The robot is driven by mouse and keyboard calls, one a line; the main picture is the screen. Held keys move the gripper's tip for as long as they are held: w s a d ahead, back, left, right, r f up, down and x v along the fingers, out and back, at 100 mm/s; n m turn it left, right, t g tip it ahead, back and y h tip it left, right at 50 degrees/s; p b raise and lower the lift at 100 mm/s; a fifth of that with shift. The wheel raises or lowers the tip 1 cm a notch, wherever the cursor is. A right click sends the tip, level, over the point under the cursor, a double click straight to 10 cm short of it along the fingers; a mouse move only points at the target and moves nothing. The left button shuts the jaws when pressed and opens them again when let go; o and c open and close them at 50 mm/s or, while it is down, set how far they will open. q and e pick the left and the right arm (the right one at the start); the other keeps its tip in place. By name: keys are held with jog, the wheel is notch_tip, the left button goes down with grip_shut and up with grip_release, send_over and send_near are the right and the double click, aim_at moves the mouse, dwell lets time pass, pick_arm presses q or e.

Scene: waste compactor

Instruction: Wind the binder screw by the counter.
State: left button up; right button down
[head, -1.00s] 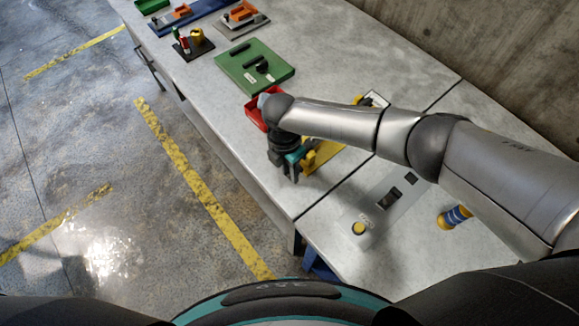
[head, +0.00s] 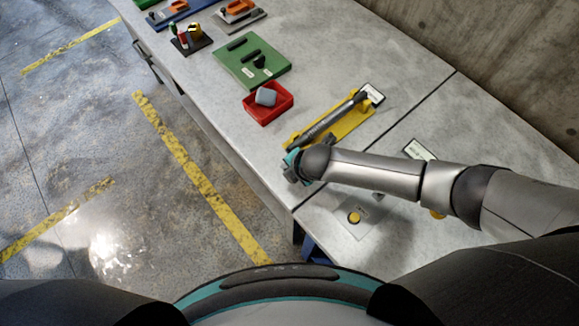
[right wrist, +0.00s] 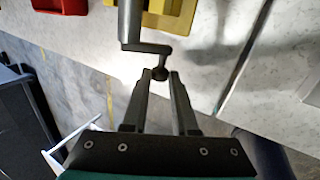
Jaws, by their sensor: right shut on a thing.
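The binder screw (head: 328,122) is a grey ribbed rod lying along a yellow base (head: 357,122) on the bench. In the right wrist view its grey end (right wrist: 130,22) carries a crank arm (right wrist: 150,47) with a dark round knob (right wrist: 159,73). My right gripper (right wrist: 160,77) is shut on this knob, one finger at each side. In the head view my right gripper (head: 291,167) is at the near end of the screw, partly hidden by my arm. A small white-faced panel (head: 372,92) stands at the far end of the base. My left gripper is not in view.
A red tray (head: 284,111) with a grey-blue block (head: 266,97) is just left of the screw. A green board (head: 252,66) lies beyond it. Another white-faced panel (head: 419,150) and a yellow button (head: 354,217) are near my arm. The bench's front edge is close to the gripper.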

dwell(0.3)
jog(key=c, duration=0.7)
grip_release()
jog(key=shift+r, duration=0.1)
jog(key=p+v, duration=0.2)
jog(key=v, duration=1.3)
jog(key=shift+s+d, duration=0.1)
